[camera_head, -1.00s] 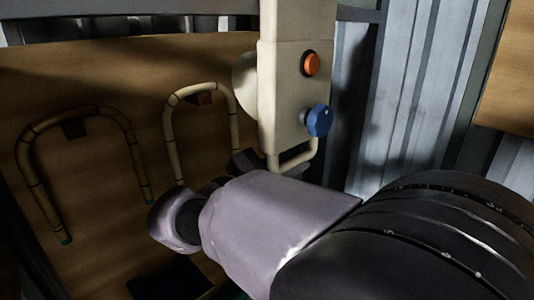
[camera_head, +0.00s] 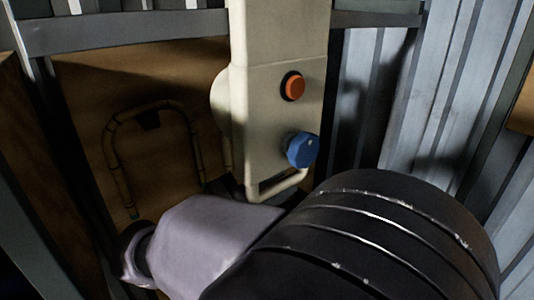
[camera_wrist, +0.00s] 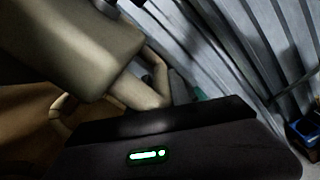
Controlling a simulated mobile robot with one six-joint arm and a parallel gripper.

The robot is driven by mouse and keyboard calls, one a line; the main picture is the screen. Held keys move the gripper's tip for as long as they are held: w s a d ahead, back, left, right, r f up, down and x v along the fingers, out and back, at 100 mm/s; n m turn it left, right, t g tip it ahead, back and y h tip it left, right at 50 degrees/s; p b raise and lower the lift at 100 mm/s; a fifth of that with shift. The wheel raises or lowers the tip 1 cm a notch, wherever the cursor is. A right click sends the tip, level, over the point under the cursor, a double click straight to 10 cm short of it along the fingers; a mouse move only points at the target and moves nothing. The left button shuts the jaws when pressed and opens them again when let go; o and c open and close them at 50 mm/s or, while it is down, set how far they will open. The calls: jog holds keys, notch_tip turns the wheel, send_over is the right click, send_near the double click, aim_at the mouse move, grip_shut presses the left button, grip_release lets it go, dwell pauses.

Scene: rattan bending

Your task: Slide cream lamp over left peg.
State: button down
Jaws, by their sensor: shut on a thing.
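The cream lamp (camera_head: 262,110) is an upright cream housing with an orange button, a blue knob and a loop handle at its bottom. In the wrist view its body (camera_wrist: 75,45) fills the upper left, and the handle (camera_wrist: 143,92) runs down to my gripper (camera_wrist: 150,112). My gripper is shut at this handle; the contact itself is hidden behind the gripper body and my arm.
The bent cane hoop (camera_head: 114,165) stands against the wooden board (camera_head: 85,100). A grey metal rail (camera_head: 130,32) crosses above it. Corrugated metal wall (camera_head: 425,110) stands right of the lamp. A dark blue bin (camera_wrist: 301,138) is at the right in the wrist view.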

jog(key=shift+r, duration=0.25)
jog(key=c, duration=1.5)
grip_release()
jog(key=shift+o, duration=1)
jog(key=shift+s, duration=0.15)
jog(key=shift+s+d, duration=0.15)
jog(key=shift+s, duration=0.05)
jog(key=shift+w, duration=0.15)
